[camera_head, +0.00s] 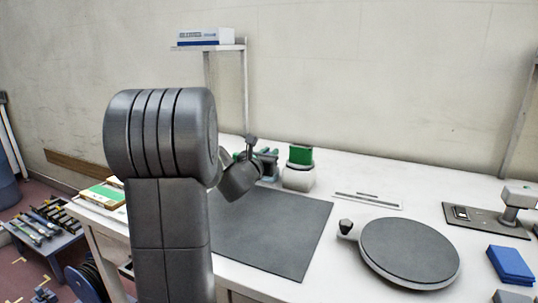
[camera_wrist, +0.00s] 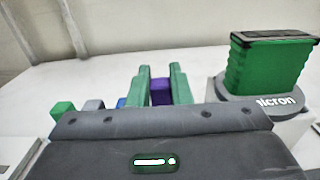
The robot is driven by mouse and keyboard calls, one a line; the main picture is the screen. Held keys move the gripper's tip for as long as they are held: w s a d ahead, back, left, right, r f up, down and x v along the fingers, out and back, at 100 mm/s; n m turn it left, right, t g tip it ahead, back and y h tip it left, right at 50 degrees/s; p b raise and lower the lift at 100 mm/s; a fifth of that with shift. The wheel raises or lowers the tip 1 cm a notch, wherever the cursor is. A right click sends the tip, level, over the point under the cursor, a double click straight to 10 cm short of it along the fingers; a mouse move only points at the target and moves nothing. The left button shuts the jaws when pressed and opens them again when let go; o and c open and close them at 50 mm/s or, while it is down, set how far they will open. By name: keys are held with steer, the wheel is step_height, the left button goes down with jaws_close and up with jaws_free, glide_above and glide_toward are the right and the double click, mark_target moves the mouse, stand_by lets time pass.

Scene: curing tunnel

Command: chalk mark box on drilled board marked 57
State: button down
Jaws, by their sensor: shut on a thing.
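My gripper (camera_wrist: 161,84) has two green fingers. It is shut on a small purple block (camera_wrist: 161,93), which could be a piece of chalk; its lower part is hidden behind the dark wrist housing. In the head view my gripper (camera_head: 266,160) is partly hidden by my arm, above the back of the white table, left of a white unit with a green block. I cannot make out a drilled board marked 57 or a chalk-marked box in either view.
The white unit (camera_head: 298,178) carries a green ribbed block (camera_wrist: 268,62). A dark mat (camera_head: 285,230) lies in front. A round dark turntable (camera_head: 410,250) and a blue box (camera_head: 511,264) are at right. Small green, grey and blue blocks (camera_wrist: 92,104) stand left of my fingers.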

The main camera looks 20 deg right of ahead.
steer(key=shift+f, duration=0.2)
steer(key=c, duration=1.2)
jaws_free()
steer(key=shift+c, duration=0.2)
steer(key=shift+r+p, duration=2)
steer(key=shift+r, duration=1.55)
steer(key=shift+f, duration=0.15)
steer(key=shift+f+b, duration=2.15)
steer(key=shift+f, duration=1.25)
